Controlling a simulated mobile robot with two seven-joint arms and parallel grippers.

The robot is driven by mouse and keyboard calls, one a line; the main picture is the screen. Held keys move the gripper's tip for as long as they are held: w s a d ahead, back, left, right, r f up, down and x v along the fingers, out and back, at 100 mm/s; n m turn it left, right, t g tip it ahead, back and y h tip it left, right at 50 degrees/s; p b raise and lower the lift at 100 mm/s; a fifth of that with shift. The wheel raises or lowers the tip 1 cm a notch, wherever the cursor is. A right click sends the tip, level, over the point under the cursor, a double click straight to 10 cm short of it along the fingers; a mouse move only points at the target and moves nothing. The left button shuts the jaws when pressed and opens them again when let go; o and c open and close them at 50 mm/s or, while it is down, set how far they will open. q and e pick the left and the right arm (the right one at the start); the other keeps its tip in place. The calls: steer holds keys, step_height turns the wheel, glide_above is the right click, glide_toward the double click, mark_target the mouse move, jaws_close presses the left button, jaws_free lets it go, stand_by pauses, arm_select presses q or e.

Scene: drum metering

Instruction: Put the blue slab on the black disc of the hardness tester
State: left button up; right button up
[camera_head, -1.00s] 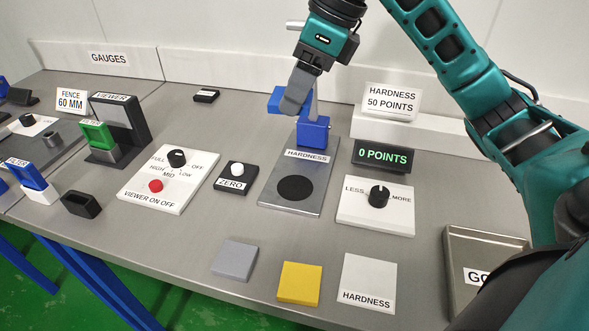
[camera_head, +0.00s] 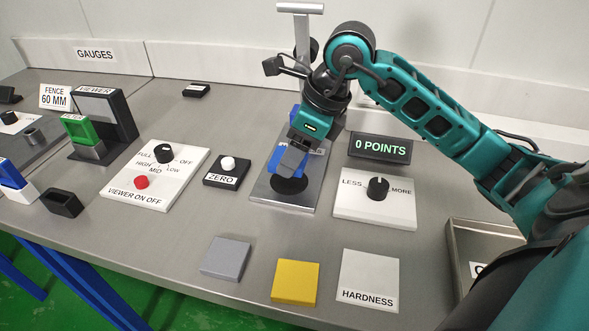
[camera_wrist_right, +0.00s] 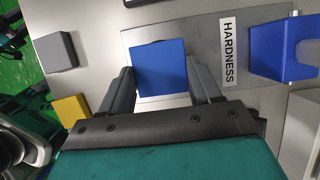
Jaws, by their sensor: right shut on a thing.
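The hardness tester (camera_head: 262,195) is a grey plate with a black disc (camera_head: 290,187). My right gripper (camera_head: 288,168) is over the disc, pointing down, shut on the blue slab (camera_head: 274,162). In the right wrist view the blue slab (camera_wrist_right: 160,68) lies between the two fingers (camera_wrist_right: 162,84) and hides the disc. In the head view the front of the disc shows below the slab. I cannot tell whether slab and disc touch. The tester's blue head (camera_wrist_right: 280,48) is beside the slab, apart from it. My left gripper is not in view.
The zero block (camera_head: 227,170) and viewer panel (camera_head: 130,185) lie left of the tester. The points display (camera_head: 380,148) and less/more knob panel (camera_head: 375,208) lie right. Grey (camera_head: 226,258) and yellow (camera_head: 295,282) slabs and a white hardness pad (camera_head: 369,278) lie in front.

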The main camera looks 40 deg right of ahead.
steer(key=shift+f+b, duration=0.3)
steer(key=shift+f, duration=1.65)
steer(key=shift+f, duration=0.15)
steer(key=o, duration=1.2)
steer(key=shift+c, duration=0.2)
steer(key=shift+r, duration=0.3)
steer(key=p+v, duration=0.1)
steer(key=v, duration=1)
steer(key=shift+s+r, duration=0.15)
steer(key=shift+r, duration=0.15)
